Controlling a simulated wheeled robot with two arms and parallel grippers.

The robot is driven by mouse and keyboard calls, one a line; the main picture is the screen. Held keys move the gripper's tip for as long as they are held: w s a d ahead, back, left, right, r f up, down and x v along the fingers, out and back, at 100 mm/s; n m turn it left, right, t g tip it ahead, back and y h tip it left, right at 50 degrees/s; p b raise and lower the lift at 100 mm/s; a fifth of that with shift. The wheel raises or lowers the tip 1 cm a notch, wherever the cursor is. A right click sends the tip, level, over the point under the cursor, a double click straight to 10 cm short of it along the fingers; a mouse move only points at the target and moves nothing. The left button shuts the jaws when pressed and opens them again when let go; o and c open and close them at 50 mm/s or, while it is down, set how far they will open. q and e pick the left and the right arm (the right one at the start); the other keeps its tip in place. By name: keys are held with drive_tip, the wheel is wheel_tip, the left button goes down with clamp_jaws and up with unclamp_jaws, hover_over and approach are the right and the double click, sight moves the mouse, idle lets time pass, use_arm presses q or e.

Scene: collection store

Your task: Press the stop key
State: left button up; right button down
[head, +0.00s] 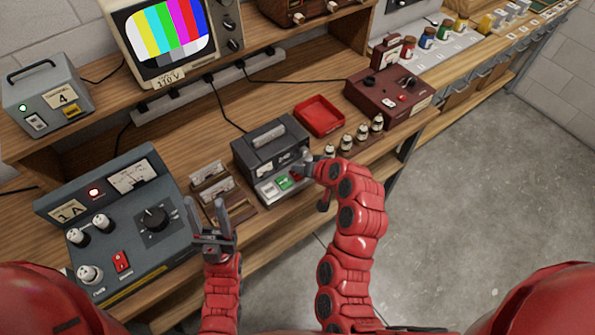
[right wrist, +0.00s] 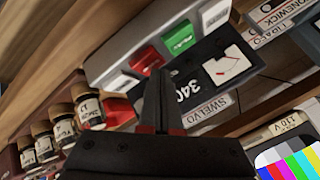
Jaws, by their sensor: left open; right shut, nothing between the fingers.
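The dark tape player (head: 270,150) stands on the bench with a row of keys along its front. In the head view a white key (head: 270,188), a green key (head: 284,183) and a red key (head: 297,177) show. The right wrist view shows the white key (right wrist: 213,13), green key (right wrist: 178,38), red key (right wrist: 147,58) and another pale key (right wrist: 116,82). I cannot read which says stop. My right gripper (head: 307,159) is shut and empty at the keys' right end; its tips (right wrist: 156,74) appear by the red key, contact unclear. My left gripper (head: 207,205) is open and empty.
A grey console (head: 120,215) with knobs and a red switch stands left. Card holders (head: 210,183) lie between it and the player. A red tray (head: 319,116), small bottles (head: 362,131) and a maroon box (head: 390,97) are right. A television (head: 165,40) stands behind.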

drive_tip(key=shift+r, duration=0.4)
drive_tip(key=shift+r, duration=0.1)
drive_tip(key=shift+r+p, duration=1.25)
drive_tip(key=shift+r, duration=1.25)
drive_tip(key=shift+f, duration=0.1)
